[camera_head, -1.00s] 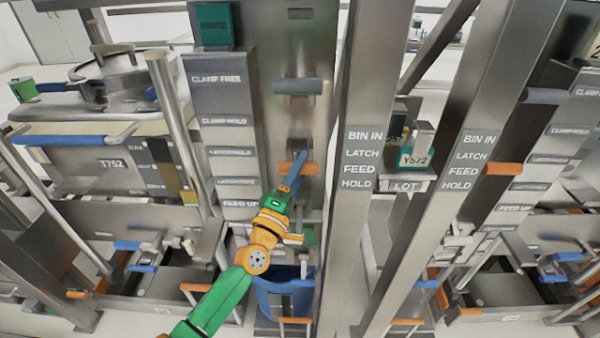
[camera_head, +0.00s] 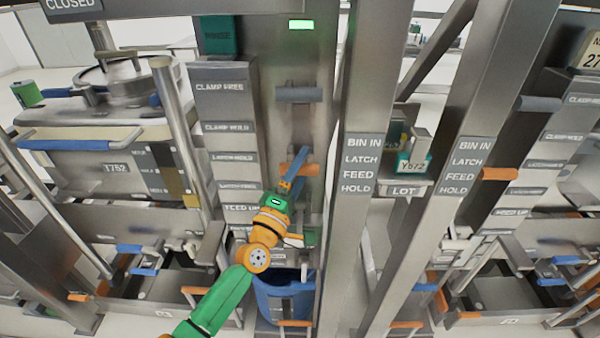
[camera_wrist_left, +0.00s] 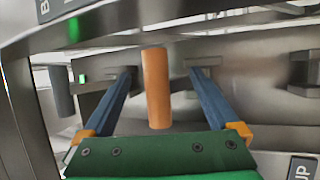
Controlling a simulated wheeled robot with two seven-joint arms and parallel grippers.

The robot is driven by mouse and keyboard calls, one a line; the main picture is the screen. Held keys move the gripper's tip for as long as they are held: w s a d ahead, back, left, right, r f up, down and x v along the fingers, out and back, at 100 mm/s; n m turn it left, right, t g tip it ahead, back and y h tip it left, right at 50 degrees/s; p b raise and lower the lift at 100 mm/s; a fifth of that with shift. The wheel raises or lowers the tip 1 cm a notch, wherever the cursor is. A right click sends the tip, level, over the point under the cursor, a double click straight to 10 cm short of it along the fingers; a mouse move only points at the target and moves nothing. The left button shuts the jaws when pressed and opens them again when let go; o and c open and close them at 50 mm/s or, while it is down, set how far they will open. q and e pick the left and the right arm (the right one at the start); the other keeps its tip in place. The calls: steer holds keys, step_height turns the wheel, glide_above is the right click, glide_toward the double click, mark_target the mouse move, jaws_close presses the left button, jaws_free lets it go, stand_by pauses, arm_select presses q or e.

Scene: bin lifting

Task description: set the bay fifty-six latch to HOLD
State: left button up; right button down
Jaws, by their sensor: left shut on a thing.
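An orange handle (camera_head: 311,169) sticks out of the grey column in the middle of the head view. It stands a little below the level of the LATCH HOLD plate (camera_head: 234,157). My left gripper (camera_head: 296,165) reaches it from below and is shut on it. In the left wrist view the orange handle (camera_wrist_left: 156,92) lies between the two blue fingers; the actual contact is hard to see. A lamp (camera_head: 300,25) at the column top glows green. No bay number is readable on this column. My right gripper is out of view.
A grey handle (camera_head: 299,94) sits higher on the same column. A blue bin (camera_head: 283,298) stands below my arm. Grey posts with BIN IN, LATCH, FEED and HOLD labels (camera_head: 362,160) rise close on the right. Another orange handle (camera_head: 499,174) is on the column farther right.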

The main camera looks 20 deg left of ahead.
arm_select(q)
steer(key=shift+a+r, duration=0.2)
steer(key=shift+r, duration=0.4)
steer(key=shift+f, duration=0.15)
steer(key=d+f+v, duration=0.1)
steer(key=v, duration=0.6)
steer(key=shift+a+b, duration=0.3)
steer(key=shift+b, duration=0.05)
steer(key=shift+s, duration=0.1)
